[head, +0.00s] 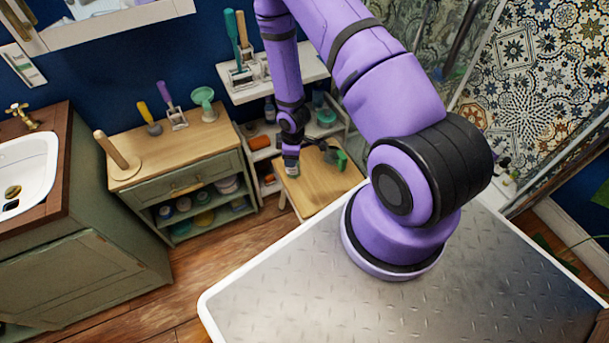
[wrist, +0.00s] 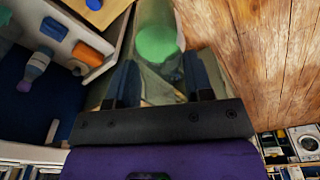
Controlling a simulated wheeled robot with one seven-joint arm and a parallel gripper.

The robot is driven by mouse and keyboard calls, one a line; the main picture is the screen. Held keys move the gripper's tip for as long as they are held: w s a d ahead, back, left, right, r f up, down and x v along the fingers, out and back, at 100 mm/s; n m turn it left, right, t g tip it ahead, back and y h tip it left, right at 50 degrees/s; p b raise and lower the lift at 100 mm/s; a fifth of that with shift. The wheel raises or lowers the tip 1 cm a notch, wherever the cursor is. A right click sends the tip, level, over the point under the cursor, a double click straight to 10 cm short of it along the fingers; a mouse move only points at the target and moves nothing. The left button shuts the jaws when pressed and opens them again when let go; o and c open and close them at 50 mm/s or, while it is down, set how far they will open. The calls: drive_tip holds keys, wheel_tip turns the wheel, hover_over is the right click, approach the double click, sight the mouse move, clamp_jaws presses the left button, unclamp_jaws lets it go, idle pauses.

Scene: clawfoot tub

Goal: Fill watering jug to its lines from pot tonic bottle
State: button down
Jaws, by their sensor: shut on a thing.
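My gripper (head: 291,160) is low over the left side of a small wooden table (head: 318,198). In the wrist view my gripper (wrist: 160,82) is shut on a translucent pale green vessel (wrist: 155,14) with a bright green round area inside or on it. It looks like the pot tonic bottle, but no label is readable. In the head view the fingers and arm mostly hide it. A green item (head: 338,158) with a dark curved part beside it is at the back of the table; I cannot tell whether it is the watering jug. No fill lines are visible.
A wooden-topped cabinet (head: 190,150) with brushes, a wooden peg and a green cup stands left of the table. Shelves (head: 275,88) holding small items are behind my arm. A white sink (head: 28,170) is far left. Wooden floor (head: 225,270) is open in front of the cabinet.

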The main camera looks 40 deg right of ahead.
drive_tip(key=w+r+m+h, duration=0.1)
drive_tip(key=w+r+m, duration=0.5)
drive_tip(key=w+r, duration=0.65)
drive_tip(key=s+d+f+n, duration=0.1)
drive_tip(key=d+f+n, duration=0.3)
drive_tip(key=d, duration=0.5)
drive_tip(key=s+d+f+n, duration=0.1)
drive_tip(key=d+f+n, duration=0.3)
drive_tip(key=d+n, duration=0.4)
drive_tip(key=s+d+f+n, duration=0.2)
drive_tip(key=d+f+n, duration=0.2)
drive_tip(key=d+n, duration=0.3)
drive_tip(key=d, duration=0.3)
drive_tip(key=shift+d+t, duration=0.3)
drive_tip(key=shift+d, duration=0.1)
drive_tip(key=shift+s, duration=0.1)
drive_tip(key=shift+h, duration=0.3)
